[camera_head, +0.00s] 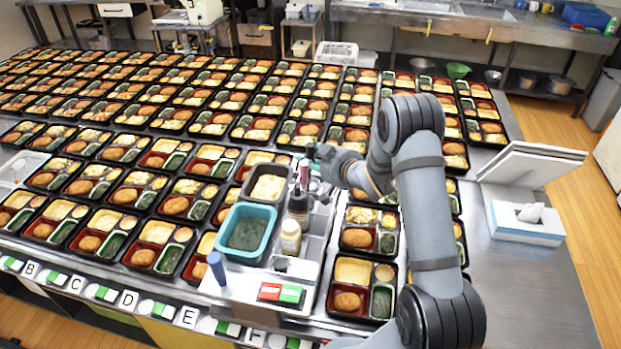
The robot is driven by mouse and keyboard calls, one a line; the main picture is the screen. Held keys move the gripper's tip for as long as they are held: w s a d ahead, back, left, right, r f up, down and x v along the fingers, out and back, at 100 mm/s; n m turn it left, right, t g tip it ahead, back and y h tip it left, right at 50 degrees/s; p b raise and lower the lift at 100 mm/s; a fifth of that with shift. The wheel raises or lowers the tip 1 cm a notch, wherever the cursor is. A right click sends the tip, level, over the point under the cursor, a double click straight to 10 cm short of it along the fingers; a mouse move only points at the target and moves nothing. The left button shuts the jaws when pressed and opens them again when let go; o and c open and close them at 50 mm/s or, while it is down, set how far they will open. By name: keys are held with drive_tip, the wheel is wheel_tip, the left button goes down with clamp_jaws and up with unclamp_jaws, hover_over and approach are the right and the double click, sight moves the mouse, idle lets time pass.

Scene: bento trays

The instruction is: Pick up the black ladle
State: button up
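My gripper (312,162) is small in the picture, at the end of my grey arm, over the far right side of a serving station among the bento trays. Its fingers are too small and partly hidden to tell whether they are open or shut. I cannot make out a black ladle clearly. Just left of and below my gripper is a metal container (269,187) with pale food. In front of it is a teal tub (246,232) with dark green food. A dark bottle (298,205) and a cream jar (290,238) stand beside the tub.
Filled bento trays (140,200) crowd the table on the left and behind. A tissue box (526,222) and a white panel (527,163) stand on the right, where the steel tabletop (530,285) is clear. A blue cylinder (216,268) stands at the station's front left.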

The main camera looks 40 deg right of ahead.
drive_tip(key=shift+c, duration=0.5)
clamp_jaws()
